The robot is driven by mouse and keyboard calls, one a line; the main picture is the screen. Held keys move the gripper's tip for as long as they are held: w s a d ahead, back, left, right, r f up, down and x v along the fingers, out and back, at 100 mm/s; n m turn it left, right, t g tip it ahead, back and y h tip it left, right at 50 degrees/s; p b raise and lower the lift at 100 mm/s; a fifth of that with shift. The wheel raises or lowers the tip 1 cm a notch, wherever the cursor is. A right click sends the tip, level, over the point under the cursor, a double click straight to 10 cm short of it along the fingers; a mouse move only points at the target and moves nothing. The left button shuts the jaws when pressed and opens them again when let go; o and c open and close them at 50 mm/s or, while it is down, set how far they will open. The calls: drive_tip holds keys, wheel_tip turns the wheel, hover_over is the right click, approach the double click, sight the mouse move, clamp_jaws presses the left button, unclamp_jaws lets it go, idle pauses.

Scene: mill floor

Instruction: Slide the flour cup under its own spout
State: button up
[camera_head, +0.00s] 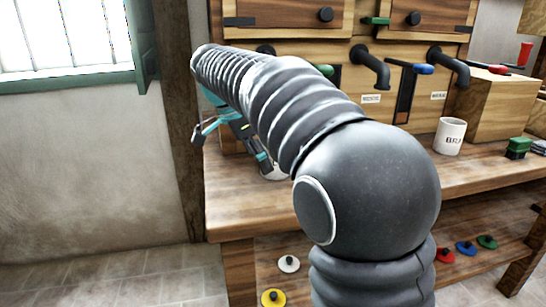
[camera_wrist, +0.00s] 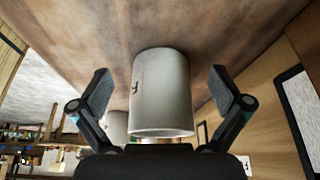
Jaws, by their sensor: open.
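In the wrist view a pale cup (camera_wrist: 162,95) stands between the two spread fingers of my gripper (camera_wrist: 160,85), with gaps on both sides. Only a scrap of dark lettering shows on it, so I cannot tell whether it is the flour cup. In the head view my gripper (camera_head: 234,146) is at the bench's left end, and a pale cup (camera_head: 272,172) there is mostly hidden by my arm. Another white cup (camera_head: 449,136), with partly readable lettering, stands farther right. Dark bent spouts come from the wooden cabinet: a middle one (camera_head: 371,66) and a right one (camera_head: 449,66).
The wooden bench (camera_head: 235,205) has bare top at its front left. A wooden box (camera_head: 497,105) and a green block (camera_head: 517,149) are at the right. Coloured knobbed discs (camera_head: 466,248) lie on the shelf below. A window (camera_head: 65,40) is at the left.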

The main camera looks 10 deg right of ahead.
drive_tip(key=a, duration=0.5)
drive_tip(key=s+a, duration=0.1)
drive_tip(key=a, duration=0.2)
